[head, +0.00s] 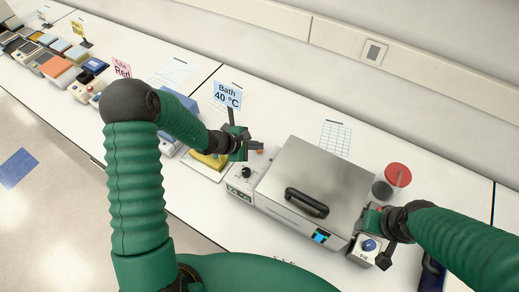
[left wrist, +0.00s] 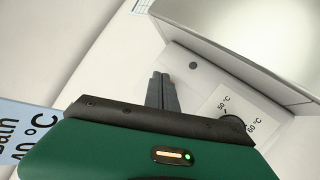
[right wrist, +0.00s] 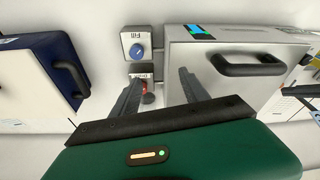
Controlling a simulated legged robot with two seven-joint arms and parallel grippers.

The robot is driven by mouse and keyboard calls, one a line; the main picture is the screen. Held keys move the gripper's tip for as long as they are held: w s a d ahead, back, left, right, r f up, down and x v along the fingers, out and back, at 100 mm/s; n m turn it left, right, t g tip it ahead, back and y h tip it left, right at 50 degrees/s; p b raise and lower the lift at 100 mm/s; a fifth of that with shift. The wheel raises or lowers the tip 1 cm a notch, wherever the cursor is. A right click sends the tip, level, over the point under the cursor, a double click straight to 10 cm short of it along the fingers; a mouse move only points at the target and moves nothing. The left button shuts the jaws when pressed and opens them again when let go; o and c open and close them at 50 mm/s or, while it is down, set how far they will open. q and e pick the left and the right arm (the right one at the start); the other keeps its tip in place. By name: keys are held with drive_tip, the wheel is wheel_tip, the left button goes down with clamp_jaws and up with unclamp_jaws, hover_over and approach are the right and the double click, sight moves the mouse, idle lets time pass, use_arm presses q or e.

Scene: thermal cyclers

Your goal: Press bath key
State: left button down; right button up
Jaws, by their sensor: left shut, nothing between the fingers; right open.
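The steel bath (head: 315,180) has a closed lid with a black handle. On its left is a pale control box (head: 241,185) with a black dial; the left wrist view shows the dial's temperature marks (left wrist: 225,105). A small red key (head: 260,152) sits near the box's back end. My left gripper (head: 257,146) is shut and empty just by it; in the left wrist view its fingertips (left wrist: 160,76) largely cover the red spot, so I cannot tell whether they touch. My right gripper (right wrist: 160,85) is open, around or above a red button (right wrist: 144,85) beside the Fill box (right wrist: 136,42).
A blue "Bath 40 °C" sign (head: 227,96) stands behind my left gripper. A yellow item (head: 208,160) lies to its left. A red round lid (head: 398,174) is at the bath's right. A blue-and-white case (right wrist: 45,75) shows in the right wrist view.

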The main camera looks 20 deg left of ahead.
sight(257, 152)
idle(0.4)
use_arm(q)
drive_tip(key=shift+f+b, duration=0.45)
drive_tip(key=shift+b, duration=0.35)
drive_tip(key=shift+r, duration=0.5)
wheel_tip(257, 152, up, 6)
drive_tip(key=p, duration=0.4)
